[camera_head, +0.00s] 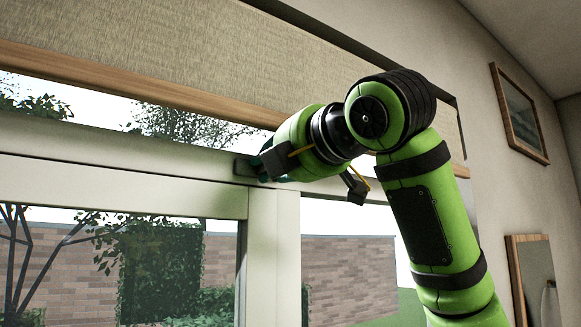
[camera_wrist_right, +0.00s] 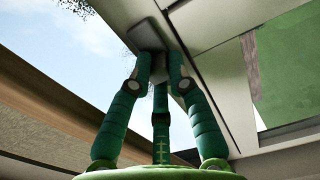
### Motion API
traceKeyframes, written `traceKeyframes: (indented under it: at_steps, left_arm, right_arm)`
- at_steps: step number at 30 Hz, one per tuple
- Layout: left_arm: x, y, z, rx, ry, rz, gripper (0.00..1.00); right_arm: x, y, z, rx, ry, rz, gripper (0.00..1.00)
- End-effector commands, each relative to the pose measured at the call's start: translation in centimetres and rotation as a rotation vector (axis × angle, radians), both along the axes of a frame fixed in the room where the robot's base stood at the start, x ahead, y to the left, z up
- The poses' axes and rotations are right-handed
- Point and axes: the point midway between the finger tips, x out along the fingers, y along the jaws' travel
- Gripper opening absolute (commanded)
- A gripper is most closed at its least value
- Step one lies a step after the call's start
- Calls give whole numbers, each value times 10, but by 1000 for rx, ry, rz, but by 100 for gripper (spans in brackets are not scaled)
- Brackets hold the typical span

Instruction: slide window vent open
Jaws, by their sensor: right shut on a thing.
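The window vent is a narrow opening between the white frame rail (camera_head: 110,181) and the blind's wooden bottom bar in the head view. A small grey handle (camera_head: 243,167) sits on the upper rail near the central post. My right gripper (camera_head: 262,165) reaches it from the right, with the fingers partly hidden by the wrist. In the right wrist view the green fingers of the right gripper (camera_wrist_right: 160,75) close around the grey handle (camera_wrist_right: 146,34); the tips touch it. My left gripper is not in view.
A rolled fabric blind with a wooden bottom bar (camera_head: 130,88) hangs just above the rail, close to my right wrist. The white central post (camera_head: 273,255) stands below. Two framed items, a picture (camera_head: 520,113) and a mirror-like one (camera_head: 533,275), are on the right wall.

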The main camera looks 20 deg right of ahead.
Motion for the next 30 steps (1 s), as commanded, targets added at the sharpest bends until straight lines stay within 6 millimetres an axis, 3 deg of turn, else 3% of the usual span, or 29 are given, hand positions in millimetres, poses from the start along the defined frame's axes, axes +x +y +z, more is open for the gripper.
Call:
traceKeyframes:
  at_steps: [6, 7, 9, 20, 25, 30]
  left_arm:
    - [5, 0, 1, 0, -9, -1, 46]
    - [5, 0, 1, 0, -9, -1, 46]
    - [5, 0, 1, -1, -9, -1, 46]
    - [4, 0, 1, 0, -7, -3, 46]
    - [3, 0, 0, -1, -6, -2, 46]
    - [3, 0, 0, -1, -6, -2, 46]
  right_arm:
    - [-2, 4, 4, -1, -12, 11, 0]
    - [-2, 4, 4, -1, -12, 11, 23]
    - [-2, 4, 4, -1, -12, 11, 45]
    - [-4, 3, 2, -1, -7, 8, 45]
    - [-25, 1, 3, -4, -11, 9, 45]
    - [-62, -4, 3, -4, -14, 9, 45]
